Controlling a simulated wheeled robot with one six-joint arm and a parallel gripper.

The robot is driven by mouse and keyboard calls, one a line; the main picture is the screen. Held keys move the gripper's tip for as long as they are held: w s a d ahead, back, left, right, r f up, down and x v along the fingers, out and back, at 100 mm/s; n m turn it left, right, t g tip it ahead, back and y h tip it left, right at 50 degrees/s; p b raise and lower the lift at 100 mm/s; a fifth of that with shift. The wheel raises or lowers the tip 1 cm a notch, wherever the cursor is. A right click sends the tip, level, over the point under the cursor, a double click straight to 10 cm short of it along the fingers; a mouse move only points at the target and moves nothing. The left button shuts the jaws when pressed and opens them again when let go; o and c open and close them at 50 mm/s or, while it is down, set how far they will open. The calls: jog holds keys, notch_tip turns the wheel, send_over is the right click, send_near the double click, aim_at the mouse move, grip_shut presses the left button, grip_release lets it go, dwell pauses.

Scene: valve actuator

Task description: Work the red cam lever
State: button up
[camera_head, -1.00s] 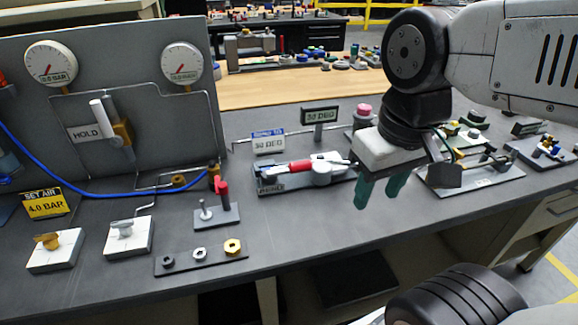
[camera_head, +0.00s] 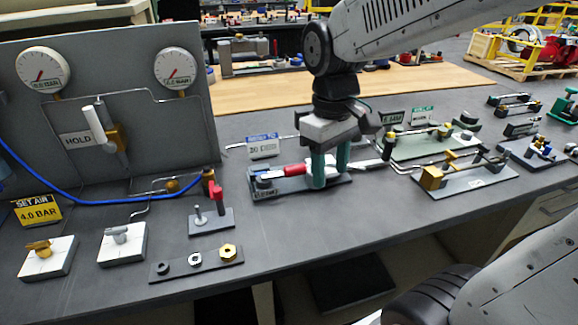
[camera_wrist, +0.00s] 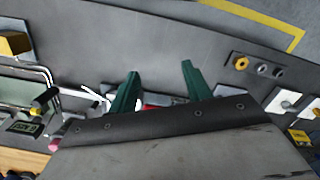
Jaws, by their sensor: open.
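The fingers and palm hide the fixture's right end. In the wrist view my gripper (camera_wrist: 157,76) is open, and a bit of red (camera_wrist: 152,107) shows between the finger bases. I cannot tell whether a finger touches the fixture.
A red-handled upright piece (camera_head: 217,197) on a small base stands to the left. A plate with several nuts (camera_head: 195,262) lies in front of it. A green plate with brass fittings (camera_head: 415,147) is at right. Bare bench top (camera_head: 330,225) lies in front of the fixture.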

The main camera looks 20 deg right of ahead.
jog(key=w+f+n, duration=0.3)
jog(key=w+n, duration=0.4)
jog(key=w, duration=0.4)
jog(key=n, duration=0.5)
send_near(281, 174)
jog(key=d, duration=0.1)
jog(key=s+d, duration=0.1)
jog(key=shift+d+f+t, duration=0.2)
jog(key=shift+d+t, duration=0.1)
jog(key=shift+t, duration=0.1)
jog(key=shift+w, duration=0.1)
jog(key=shift+f+n, duration=0.1)
jog(key=shift+n, duration=0.3)
jog(key=shift+f, duration=0.35)
notch_tip(281, 174, down, 7)
jog(key=shift+r, duration=0.1)
grip_shut()
